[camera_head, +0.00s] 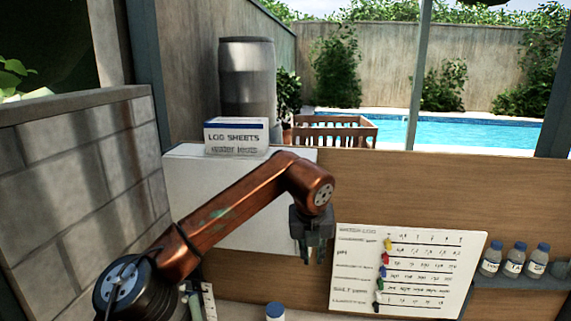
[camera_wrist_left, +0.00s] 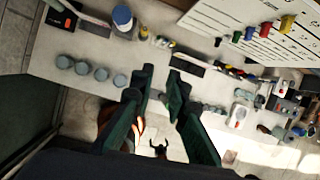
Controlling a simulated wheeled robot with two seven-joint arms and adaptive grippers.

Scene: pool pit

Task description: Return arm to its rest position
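My left arm (camera_head: 235,205), copper-coloured, comes in from the lower left of the head view and reaches over the counter area. Its gripper (camera_head: 313,250) hangs down in front of the wooden panel, just left of the log board. In the left wrist view the two dark fingers (camera_wrist_left: 162,80) stand apart with a gap between their tips. Nothing is held between them. My right gripper cannot be made out in either view.
A white log board (camera_head: 405,270) with coloured markers leans right of the gripper. Several blue-capped bottles (camera_head: 514,261) stand on a shelf at right. A LOG SHEETS box (camera_head: 236,137) sits up behind the arm. The wrist view shows a crowded counter (camera_wrist_left: 75,45) below.

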